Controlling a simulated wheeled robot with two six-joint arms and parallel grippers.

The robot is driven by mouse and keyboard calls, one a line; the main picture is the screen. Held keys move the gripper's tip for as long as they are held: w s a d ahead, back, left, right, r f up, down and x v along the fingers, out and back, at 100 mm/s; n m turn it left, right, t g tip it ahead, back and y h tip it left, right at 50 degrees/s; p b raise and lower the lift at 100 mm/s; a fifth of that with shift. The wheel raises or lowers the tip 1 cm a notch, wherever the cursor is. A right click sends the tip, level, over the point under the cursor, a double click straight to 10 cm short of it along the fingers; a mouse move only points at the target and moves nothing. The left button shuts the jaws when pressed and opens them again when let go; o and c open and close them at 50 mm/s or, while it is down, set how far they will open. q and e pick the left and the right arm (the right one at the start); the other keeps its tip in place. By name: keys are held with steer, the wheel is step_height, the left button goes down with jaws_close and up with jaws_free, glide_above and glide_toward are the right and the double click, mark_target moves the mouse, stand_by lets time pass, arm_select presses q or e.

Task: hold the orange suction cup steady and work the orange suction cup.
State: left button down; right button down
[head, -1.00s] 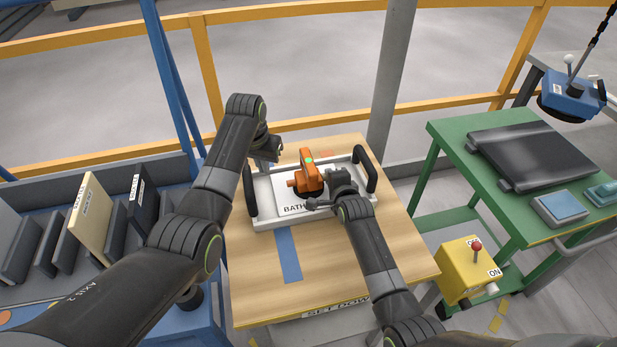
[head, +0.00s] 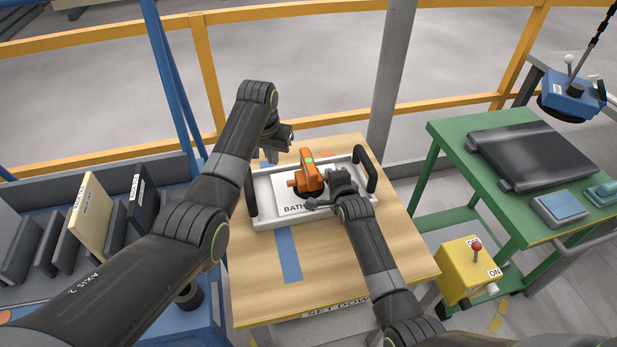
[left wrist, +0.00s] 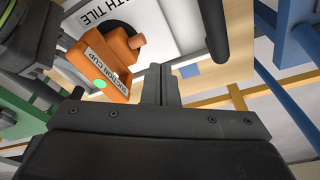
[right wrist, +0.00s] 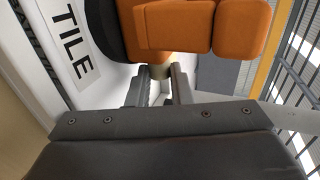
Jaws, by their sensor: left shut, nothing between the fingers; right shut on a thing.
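The orange suction cup (head: 307,172) sits on the white bath tile (head: 288,207) and has a green dot on top. In the left wrist view the suction cup (left wrist: 100,68) shows its label and a stubby knob. My left gripper (head: 270,156) is shut and empty, above and to the left of the suction cup in the head view. Its fingers (left wrist: 161,78) are together beside the cup, apart from it. My right gripper (right wrist: 160,82) is shut on a small part of the suction cup (right wrist: 175,25), at the cup's right side. Its fingertips are hard to see in the head view.
The tile lies in a white tray (head: 262,221) with black handles on a wooden table (head: 350,262). A blue strip (head: 288,256) marks the table front. A green cart (head: 470,185) and yellow switch box (head: 462,268) stand right. A rack of slabs (head: 92,215) is left.

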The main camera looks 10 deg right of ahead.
arm_select(q)
steer(key=x, duration=0.3)
steer(key=s+x, duration=0.1)
steer(key=x, duration=0.3)
steer(key=s+x, duration=0.1)
steer(key=x, duration=0.2)
steer(key=shift+a+f, duration=0.25)
steer(key=shift+f, duration=0.1)
stand_by(1.4)
stand_by(1.8)
steer(key=shift+s+a, duration=0.15)
steer(key=shift+a, duration=1.3)
steer(key=shift+r, duration=0.15)
steer(key=w+v, duration=0.1)
steer(key=v, duration=0.6)
steer(key=shift+w+d+r, duration=0.15)
steer(key=shift+d+r, duration=0.15)
steer(key=shift+r, duration=0.15)
